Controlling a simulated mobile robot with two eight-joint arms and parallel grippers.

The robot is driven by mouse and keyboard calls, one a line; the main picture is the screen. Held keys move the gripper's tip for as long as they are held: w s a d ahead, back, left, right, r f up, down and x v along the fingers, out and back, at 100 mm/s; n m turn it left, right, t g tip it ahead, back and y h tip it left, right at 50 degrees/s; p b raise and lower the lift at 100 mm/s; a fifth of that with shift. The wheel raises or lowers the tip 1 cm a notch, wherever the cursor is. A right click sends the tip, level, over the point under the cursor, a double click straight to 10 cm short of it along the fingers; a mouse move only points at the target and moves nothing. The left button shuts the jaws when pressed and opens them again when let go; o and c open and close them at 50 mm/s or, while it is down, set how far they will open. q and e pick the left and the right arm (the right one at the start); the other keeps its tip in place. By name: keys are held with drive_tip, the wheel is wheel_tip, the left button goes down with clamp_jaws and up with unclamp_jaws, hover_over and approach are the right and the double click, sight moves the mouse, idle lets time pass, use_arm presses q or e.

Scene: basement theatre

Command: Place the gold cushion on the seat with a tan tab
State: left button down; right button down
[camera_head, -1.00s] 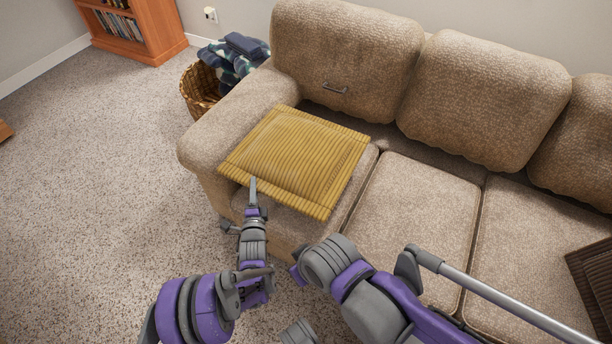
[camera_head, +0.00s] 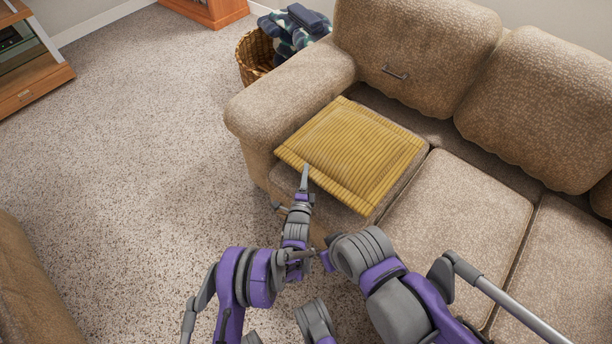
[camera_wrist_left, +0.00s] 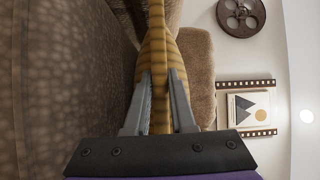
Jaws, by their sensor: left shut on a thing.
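The gold cushion (camera_head: 350,150) is a flat, ribbed square over the left-hand seat of the beige sofa, beside its armrest. Its near edge reaches the seat's front; I cannot tell if it lies fully flat. My left gripper (camera_head: 305,172) is at its near left edge. In the left wrist view the fingers (camera_wrist_left: 160,80) are shut on the cushion (camera_wrist_left: 155,60), one on each side. The seat under the cushion is mostly hidden. The middle seat (camera_head: 455,215) is bare. I see no tan tab.
The sofa armrest (camera_head: 285,95) stands left of the cushion, and a back cushion (camera_head: 415,40) behind it. A wicker basket (camera_head: 254,58) with blue fabric is beyond the armrest. A wooden cabinet (camera_head: 35,85) stands far left. Carpet (camera_head: 150,140) between is clear.

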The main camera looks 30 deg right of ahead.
use_arm(q)
drive_tip(key=shift+f, duration=0.4)
drive_tip(key=shift+f, duration=0.2)
drive_tip(key=c, duration=0.8)
unclamp_jaws()
drive_tip(key=shift+o, duration=0.2)
drive_tip(key=shift+r, duration=0.1)
drive_tip(key=shift+s+a, duration=0.2)
drive_tip(key=shift+s, duration=0.05)
drive_tip(key=p+v, duration=0.1)
drive_tip(key=v, duration=0.6)
drive_tip(key=shift+w, duration=0.1)
